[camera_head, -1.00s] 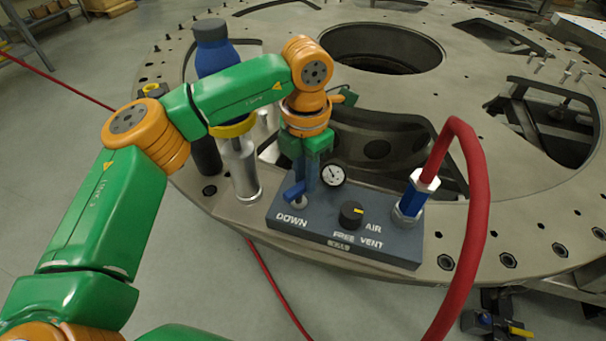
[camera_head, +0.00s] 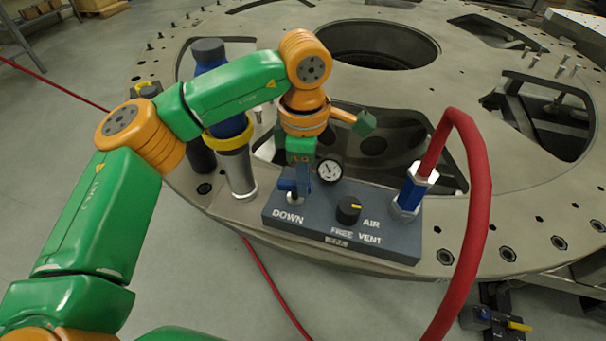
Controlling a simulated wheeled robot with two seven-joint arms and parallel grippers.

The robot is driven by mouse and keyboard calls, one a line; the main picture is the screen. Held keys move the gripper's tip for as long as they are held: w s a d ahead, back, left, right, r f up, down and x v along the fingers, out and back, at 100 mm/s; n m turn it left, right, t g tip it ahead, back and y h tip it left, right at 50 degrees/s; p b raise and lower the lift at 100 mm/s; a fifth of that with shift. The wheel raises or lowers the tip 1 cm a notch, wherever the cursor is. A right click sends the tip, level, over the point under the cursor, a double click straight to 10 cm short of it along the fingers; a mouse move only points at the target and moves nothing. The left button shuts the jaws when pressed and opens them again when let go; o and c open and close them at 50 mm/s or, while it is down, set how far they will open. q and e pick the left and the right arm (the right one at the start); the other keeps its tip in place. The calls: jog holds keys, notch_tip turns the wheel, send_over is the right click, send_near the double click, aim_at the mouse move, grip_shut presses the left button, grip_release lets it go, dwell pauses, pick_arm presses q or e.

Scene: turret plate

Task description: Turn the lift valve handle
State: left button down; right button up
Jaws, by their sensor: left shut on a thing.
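The lift valve handle (camera_head: 287,185) is a small blue lever on the grey control box (camera_head: 325,225), above the word DOWN. My left gripper (camera_head: 299,183) points down and is shut on the handle. Its fingers hide much of the lever. A silver cylinder (camera_head: 238,172) with a yellow collar stands left of the box. A blue body with a dark cap (camera_head: 208,52) shows above it, partly hidden by my left arm. My right gripper is out of view.
The large metal turret plate (camera_head: 470,75) has wide openings. A thin red hose (camera_head: 270,285) runs below.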

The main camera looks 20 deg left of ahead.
pick_arm(q)
jog(key=shift+s+m, duration=0.1)
jog(key=shift+m, duration=0.7)
jog(key=c, duration=0.8)
grip_release()
jog(key=shift+o, duration=0.2)
jog(key=shift+d, duration=0.1)
notch_tip(320, 180, up, 7)
jog(key=shift+r, duration=0.1)
